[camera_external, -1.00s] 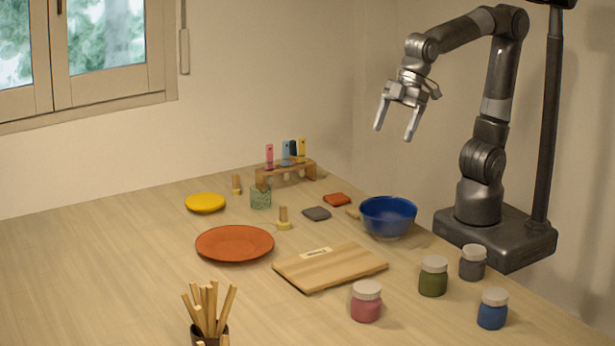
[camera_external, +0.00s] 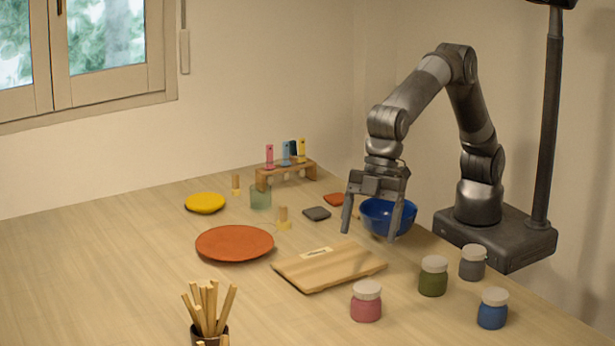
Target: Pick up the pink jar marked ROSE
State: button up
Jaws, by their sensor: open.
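The pink jar (camera_external: 366,307) with a whitish lid stands upright on the table in the front middle. No ROSE lettering can be read on it at this size. My gripper (camera_external: 369,236) is open and empty, fingers pointing down. I cannot tell how high the fingertips are above the table.
A green jar (camera_external: 433,280), a grey jar (camera_external: 472,266) and a blue jar (camera_external: 492,312) stand right of the pink jar. A wooden board (camera_external: 330,268) lies behind it. A cup of sticks (camera_external: 209,318) stands front left. The table's left side is clear.

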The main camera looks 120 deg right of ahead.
aim_at(367, 287)
jog(key=a+f, duration=0.1)
jog(key=w+a+f, duration=0.1)
jog(key=a+f, duration=0.1)
jog(key=shift+w+a, duration=0.3)
jog(key=shift+w+a+f, duration=0.1)
jog(key=shift+a+f, duration=0.05)
jog(key=shift+f, duration=0.05)
jog(key=x, duration=0.5)
jog(key=shift+f, duration=0.1)
jog(key=x, duration=0.5)
jog(key=shift+s+f, duration=0.15)
jog(key=shift+s, duration=0.2)
jog(key=shift+c, duration=0.3)
jog(key=c, duration=1.1)
jog(key=shift+c, duration=0.2)
